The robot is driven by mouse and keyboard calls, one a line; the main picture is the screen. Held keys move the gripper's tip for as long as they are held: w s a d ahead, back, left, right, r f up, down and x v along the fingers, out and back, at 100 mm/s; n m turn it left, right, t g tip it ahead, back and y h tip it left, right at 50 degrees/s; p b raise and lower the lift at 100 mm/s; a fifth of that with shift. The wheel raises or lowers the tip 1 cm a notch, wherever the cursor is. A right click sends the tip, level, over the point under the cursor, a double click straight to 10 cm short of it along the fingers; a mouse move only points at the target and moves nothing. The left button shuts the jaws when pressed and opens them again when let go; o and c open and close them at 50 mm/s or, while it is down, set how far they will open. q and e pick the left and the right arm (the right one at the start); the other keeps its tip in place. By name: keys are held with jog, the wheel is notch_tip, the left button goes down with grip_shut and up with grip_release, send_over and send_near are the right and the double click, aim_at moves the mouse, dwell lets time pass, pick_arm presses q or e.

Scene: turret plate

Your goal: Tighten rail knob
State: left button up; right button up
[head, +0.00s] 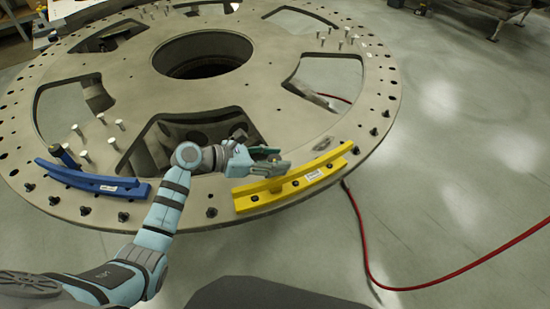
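The yellow rail (315,176) lies on the near right edge of the round turret plate (215,95), with several dark knobs along its front and a small white label. The blue rail (90,180) lies on the near left edge, with a dark cylindrical piece at its left end. My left gripper (275,160) is over the left part of the yellow rail, pointing right, with its two fingers apart. It partly covers the rail there. A small light piece shows near the fingertips; I cannot tell whether they touch it. My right gripper is not in view.
Several upright pale pins (113,143) stand on the plate behind the blue rail. The plate has large cut-outs and a central round hole (202,56). A red cable (367,262) runs over the floor at the right. The floor right of the plate is mostly clear.

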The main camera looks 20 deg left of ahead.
pick_arm(q)
jog(key=c, duration=0.8)
jog(key=shift+r+m+g+h+p, duration=0.1)
jog(key=shift+m+g+h+p, duration=0.3)
jog(key=shift+g, duration=0.3)
jog(key=shift+m+g+b, duration=0.35)
jog(key=shift+m+g, duration=0.25)
jog(key=shift+m, duration=0.2)
jog(key=shift+w+f+m+g+h+b, duration=0.1)
jog(key=shift+f+m+g+h+b, duration=0.25)
jog(key=shift+m+g+b, duration=0.25)
jog(key=shift+m+g+h+b, duration=0.25)
jog(key=shift+m+g+b, duration=0.1)
jog(key=shift+g, duration=0.15)
jog(key=shift+r, duration=0.2)
jog(key=o, duration=1.2)
